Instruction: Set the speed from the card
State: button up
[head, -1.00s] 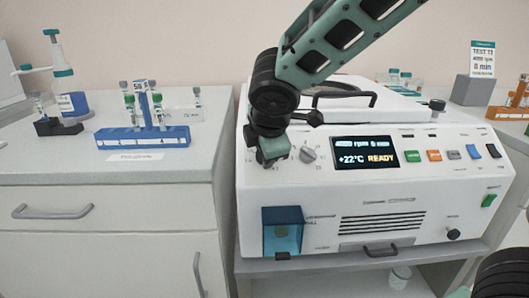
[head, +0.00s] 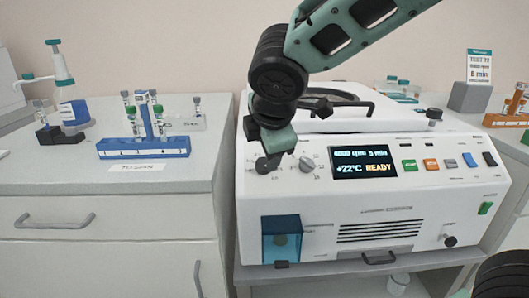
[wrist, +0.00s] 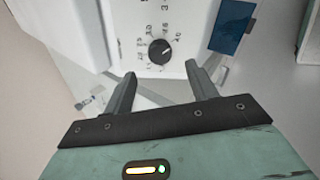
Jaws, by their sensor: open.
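The card (head: 479,66) stands upright at the back right; its lower line reads 8 min, and its rpm line is too blurred to be sure of. The white machine (head: 400,215) has a dark display (head: 364,163) showing an rpm value, minutes, +22°C and READY. My gripper (head: 266,164) is at the left of the machine's front panel, partly hiding the dial there. In the wrist view my open gripper (wrist: 160,70) has its two fingers apart, with a black knob (wrist: 160,51) just beyond and between the fingertips. The knob's white pointer aims to the upper right on a numbered scale.
A grey knob (head: 307,164) sits right of my gripper, and coloured buttons (head: 431,165) lie right of the display. A blue clear cover (head: 282,239) is below. A blue tube rack (head: 144,147) stands on the left counter. A handle (head: 343,107) tops the lid.

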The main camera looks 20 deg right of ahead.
jog(key=p+v, duration=0.2)
jog(key=v, duration=0.9)
jog(key=s+a+f+m+g+y, duration=0.3)
jog(key=s+f+m+g, duration=0.55)
jog(key=s+f, duration=0.9)
notch_tip(320, 180, up, 15)
jog(key=m+t+p, duration=0.1)
jog(key=t+p, duration=0.1)
jog(key=p, duration=1.2)
jog(key=shift+a+m+h, duration=0.35)
jog(key=shift+a+h, duration=0.05)
